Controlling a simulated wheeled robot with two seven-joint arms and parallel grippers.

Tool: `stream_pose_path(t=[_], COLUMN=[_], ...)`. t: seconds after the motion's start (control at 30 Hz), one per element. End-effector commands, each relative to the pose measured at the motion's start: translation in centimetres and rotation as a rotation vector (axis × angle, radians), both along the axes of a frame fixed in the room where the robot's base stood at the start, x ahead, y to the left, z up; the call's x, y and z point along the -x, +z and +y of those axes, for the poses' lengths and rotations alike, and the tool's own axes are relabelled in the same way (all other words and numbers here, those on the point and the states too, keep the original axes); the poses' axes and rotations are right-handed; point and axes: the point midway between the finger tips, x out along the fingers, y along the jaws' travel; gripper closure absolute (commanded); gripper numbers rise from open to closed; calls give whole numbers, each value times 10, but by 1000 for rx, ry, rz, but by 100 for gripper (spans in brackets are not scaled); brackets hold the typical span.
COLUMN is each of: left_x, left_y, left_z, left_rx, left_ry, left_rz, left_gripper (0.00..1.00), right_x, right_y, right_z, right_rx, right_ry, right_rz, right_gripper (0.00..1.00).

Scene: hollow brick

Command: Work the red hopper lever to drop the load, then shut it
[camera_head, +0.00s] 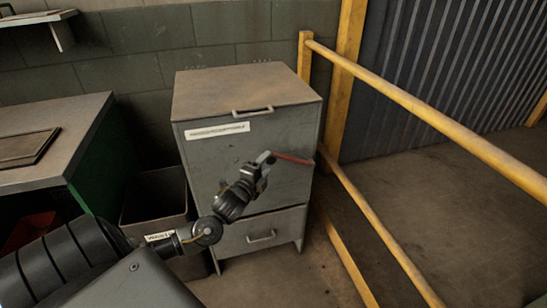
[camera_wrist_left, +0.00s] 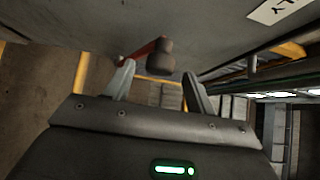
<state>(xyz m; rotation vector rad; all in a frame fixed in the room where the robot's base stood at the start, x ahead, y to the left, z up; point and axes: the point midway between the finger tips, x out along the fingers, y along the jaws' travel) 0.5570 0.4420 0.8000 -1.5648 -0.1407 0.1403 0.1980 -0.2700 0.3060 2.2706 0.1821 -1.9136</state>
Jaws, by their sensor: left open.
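The grey metal hopper (camera_head: 215,160) stands against the wall, with a flat brownish lid and a white label on its front. Its red lever (camera_head: 294,158) sticks out near the right side of the front. In the left wrist view the red lever (camera_wrist_left: 138,52) ends in a dark rounded knob (camera_wrist_left: 160,58). My left gripper (camera_head: 266,160) is at the left end of the lever. Its open fingers (camera_wrist_left: 160,85) stand on either side of the knob in the wrist picture. I cannot tell whether they touch it. My right gripper is not in view.
A dark open bin (camera_head: 155,197) stands left of the hopper, beside a green-sided bench (camera_head: 90,110). Yellow railings (camera_head: 430,120) run close along the hopper's right side. A drawer (camera_head: 285,230) forms the hopper's lower part. Bare floor (camera_head: 290,285) lies in front.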

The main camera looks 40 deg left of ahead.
Motion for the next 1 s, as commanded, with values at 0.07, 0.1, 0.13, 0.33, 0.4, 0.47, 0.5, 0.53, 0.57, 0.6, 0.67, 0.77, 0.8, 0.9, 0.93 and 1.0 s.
stream_pose_path(t=[0.07, 0.1, 0.13, 0.33, 0.4, 0.47, 0.5, 0.53, 0.57, 0.6, 0.67, 0.77, 0.8, 0.9, 0.93, 1.0], left_x=[-16, -23, -28, -50, -54, -56, -57, -57, -57, -57, -57, -57, -57, -57, -57, -57], left_y=[1, 1, 1, 0, 0, -1, -1, -1, -1, -1, -1, -1, -1, 0, 0, 0], left_z=[3, 4, 5, 9, 10, 10, 10, 10, 10, 10, 10, 10, 10, 10, 10, 10], left_rx=[0, 0, 0, 1, 1, 1, 1, 1, 1, 1, 1, 1, 1, 1, 1, 1], left_ry=[1, 2, 2, 1, 0, -1, -1, -1, -1, -1, -1, -1, 0, 0, 0, 0], left_rz=[-2, -2, -2, 0, 0, 1, 1, 1, 1, 1, 1, 1, 1, 1, 0, -1], left_gripper=[45, 45, 45, 45, 45, 45, 45, 45, 45, 45, 45, 48, 54, 67, 71, 80], right_x=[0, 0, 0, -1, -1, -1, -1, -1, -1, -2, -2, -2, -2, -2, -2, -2], right_y=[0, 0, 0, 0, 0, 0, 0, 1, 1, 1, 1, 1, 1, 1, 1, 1], right_z=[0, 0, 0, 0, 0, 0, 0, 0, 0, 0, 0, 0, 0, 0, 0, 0], right_rx=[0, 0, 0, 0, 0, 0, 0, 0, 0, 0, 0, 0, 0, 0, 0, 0], right_ry=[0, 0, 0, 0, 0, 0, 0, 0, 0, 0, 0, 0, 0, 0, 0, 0], right_rz=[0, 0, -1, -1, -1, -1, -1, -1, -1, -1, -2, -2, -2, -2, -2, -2], right_gripper=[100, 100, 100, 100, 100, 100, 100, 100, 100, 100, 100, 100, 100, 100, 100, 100])
